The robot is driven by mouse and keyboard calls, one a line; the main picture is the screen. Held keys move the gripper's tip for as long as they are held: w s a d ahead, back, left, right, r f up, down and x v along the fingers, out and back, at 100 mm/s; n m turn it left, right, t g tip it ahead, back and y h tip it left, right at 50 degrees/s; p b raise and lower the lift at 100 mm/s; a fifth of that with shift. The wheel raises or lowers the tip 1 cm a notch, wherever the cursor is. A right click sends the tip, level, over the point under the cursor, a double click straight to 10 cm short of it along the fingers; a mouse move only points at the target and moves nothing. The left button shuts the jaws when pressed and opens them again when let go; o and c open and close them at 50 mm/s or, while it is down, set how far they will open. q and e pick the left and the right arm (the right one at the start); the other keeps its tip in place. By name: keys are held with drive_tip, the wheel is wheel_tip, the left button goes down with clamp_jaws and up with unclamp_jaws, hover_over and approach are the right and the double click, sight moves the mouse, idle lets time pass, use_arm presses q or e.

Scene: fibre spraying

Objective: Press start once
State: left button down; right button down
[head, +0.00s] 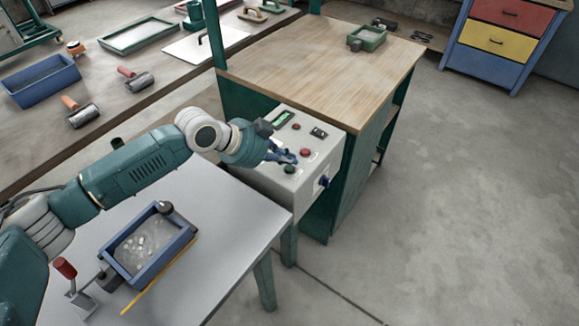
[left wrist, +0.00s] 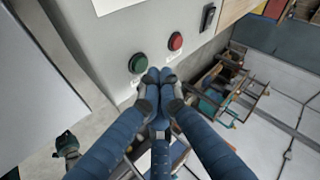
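The grey control box (head: 275,182) stands between the pale table and the wooden-topped bench. On its panel are a green button (head: 289,169), a red button (head: 305,153) and a small display (head: 281,119). My left gripper (head: 287,157) is over the panel, close to both buttons. In the left wrist view its fingertips (left wrist: 160,76) are together with nothing between them. They appear just below and right of the green button (left wrist: 138,63), with the red button (left wrist: 176,41) farther up and right. Contact cannot be told. Button labels are too small or covered to read. My right gripper is not seen.
A blue tray (head: 183,241) with pale bits sits on the pale table (head: 228,232) beside a red-handled lever (head: 66,269). The wooden bench top (head: 310,65) is mostly clear. Open floor lies right.

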sight(288, 170)
use_arm(q)
drive_tip(key=shift+f, duration=0.1)
drive_tip(key=shift+f, duration=0.35)
drive_tip(key=shift+f+b, duration=0.45)
idle(0.6)
drive_tip(key=shift+r, duration=0.1)
drive_tip(key=shift+r+p, duration=0.75)
drive_tip(key=shift+r, duration=0.05)
wheel_tip(288, 170, up, 5)
drive_tip(key=p, duration=0.4)
drive_tip(key=shift+s+f, duration=0.1)
drive_tip(key=shift+f, duration=0.05)
idle(1.0)
